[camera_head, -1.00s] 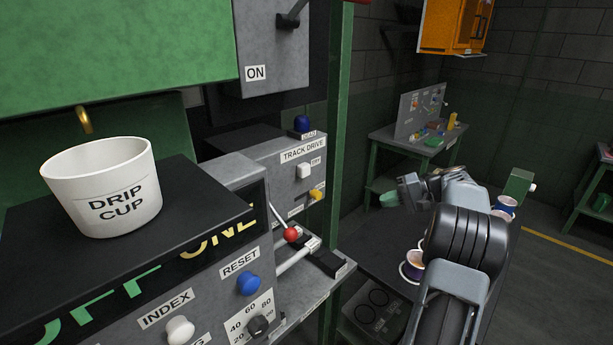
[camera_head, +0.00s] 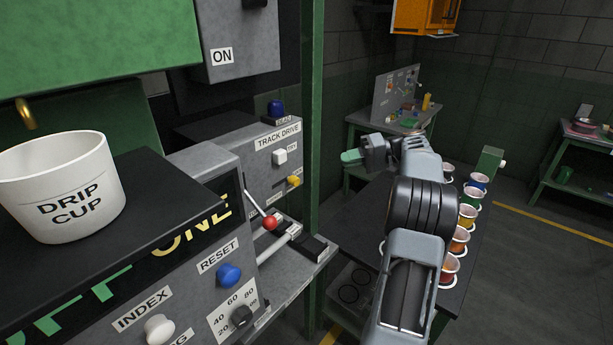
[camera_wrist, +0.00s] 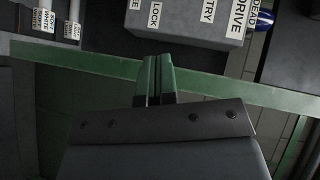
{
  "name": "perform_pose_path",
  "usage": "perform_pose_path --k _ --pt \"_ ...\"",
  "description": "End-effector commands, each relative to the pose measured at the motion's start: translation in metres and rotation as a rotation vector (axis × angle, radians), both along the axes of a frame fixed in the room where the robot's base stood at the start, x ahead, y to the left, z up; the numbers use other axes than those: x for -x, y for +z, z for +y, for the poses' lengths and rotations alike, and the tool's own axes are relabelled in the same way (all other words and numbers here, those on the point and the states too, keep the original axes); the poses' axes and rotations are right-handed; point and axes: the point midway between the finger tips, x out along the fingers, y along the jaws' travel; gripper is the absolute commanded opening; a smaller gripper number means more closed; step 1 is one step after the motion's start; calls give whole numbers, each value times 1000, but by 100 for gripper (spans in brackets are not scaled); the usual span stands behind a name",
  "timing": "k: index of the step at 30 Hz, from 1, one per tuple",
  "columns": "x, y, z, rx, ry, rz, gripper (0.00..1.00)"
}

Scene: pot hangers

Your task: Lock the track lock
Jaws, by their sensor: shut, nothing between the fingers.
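The grey TRACK DRIVE box (camera_head: 262,155) stands behind the front control panel, with a white knob (camera_head: 280,157) and a yellow knob (camera_head: 293,181) on its face. The yellow knob's label is too small to read in the head view. In the wrist view, LOCK (camera_wrist: 155,15) and TRY labels show on the box (camera_wrist: 190,18), at the top edge; the knobs are not visible there. My gripper (camera_head: 350,157) has green fingers and is shut and empty, to the right of the box and apart from it. Its fingers also show in the wrist view (camera_wrist: 155,60), pointing toward the box.
A green post (camera_head: 315,110) stands between the box and my gripper in the head view. A red-ball lever (camera_head: 269,223) sits below the box. Several coloured cups (camera_head: 459,240) line a dark table at right. A DRIP CUP (camera_head: 60,190) stands at left.

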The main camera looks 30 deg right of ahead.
Motion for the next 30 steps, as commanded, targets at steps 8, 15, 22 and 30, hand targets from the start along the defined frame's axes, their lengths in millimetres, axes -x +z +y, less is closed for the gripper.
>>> perform_pose_path --k 8,15,22,30 --pt "-20 -9 52 0 9 2 0" --pt "-27 -19 87 0 5 2 0" --pt "-18 -26 105 1 4 1 0" --pt "-14 -30 112 2 3 0 0"
